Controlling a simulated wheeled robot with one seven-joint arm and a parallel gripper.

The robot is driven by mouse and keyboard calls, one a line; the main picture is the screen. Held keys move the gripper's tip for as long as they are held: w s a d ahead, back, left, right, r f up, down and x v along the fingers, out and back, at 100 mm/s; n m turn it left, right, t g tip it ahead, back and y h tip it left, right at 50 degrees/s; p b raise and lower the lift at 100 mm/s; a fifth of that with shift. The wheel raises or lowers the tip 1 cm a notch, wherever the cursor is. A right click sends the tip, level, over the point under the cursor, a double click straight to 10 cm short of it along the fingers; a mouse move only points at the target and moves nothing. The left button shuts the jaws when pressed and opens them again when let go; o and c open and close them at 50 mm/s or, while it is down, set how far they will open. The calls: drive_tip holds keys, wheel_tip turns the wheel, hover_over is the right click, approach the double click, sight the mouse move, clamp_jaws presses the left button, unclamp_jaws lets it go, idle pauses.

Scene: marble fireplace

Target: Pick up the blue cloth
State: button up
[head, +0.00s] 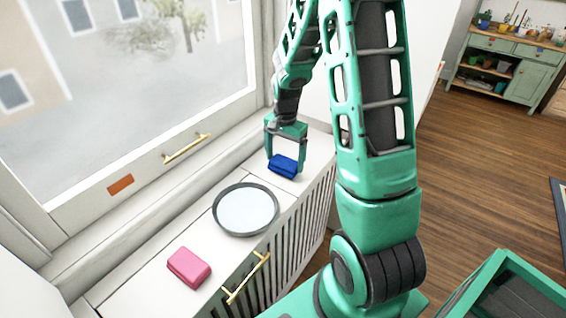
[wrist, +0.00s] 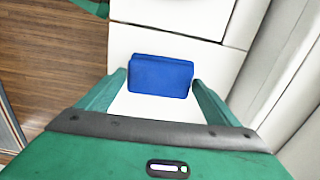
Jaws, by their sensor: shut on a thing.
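The blue cloth (head: 284,165) is a small folded block at the far end of the white window ledge, near the wall. My gripper (head: 286,164) reaches down over it, with one finger at each side. In the wrist view the blue cloth (wrist: 161,76) lies between the two fingertips of my gripper (wrist: 160,82), over the white ledge. My gripper is shut on the blue cloth. Whether the cloth touches the ledge or hangs just above it, I cannot tell.
A round grey-rimmed tray (head: 217,220) and a pink folded block (head: 189,267) sit on the ledge (head: 150,283). The window with a brass handle (head: 186,148) is behind. A green cabinet (head: 508,68) stands far right. The wooden floor (head: 470,155) at right is open.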

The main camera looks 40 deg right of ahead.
sight(284, 162)
wheel_tip(284, 162, up, 3)
drive_tip(key=shift+a+r, duration=0.15)
drive_tip(key=s+a+r, duration=0.4)
drive_tip(key=a+r, duration=0.2)
drive_tip(key=a, duration=0.4)
drive_tip(key=shift+a+r, duration=0.2)
drive_tip(key=shift+a, duration=0.15)
drive_tip(key=shift+o, duration=1)
drive_tip(key=shift+s, duration=0.1)
drive_tip(key=shift+c, duration=0.5)
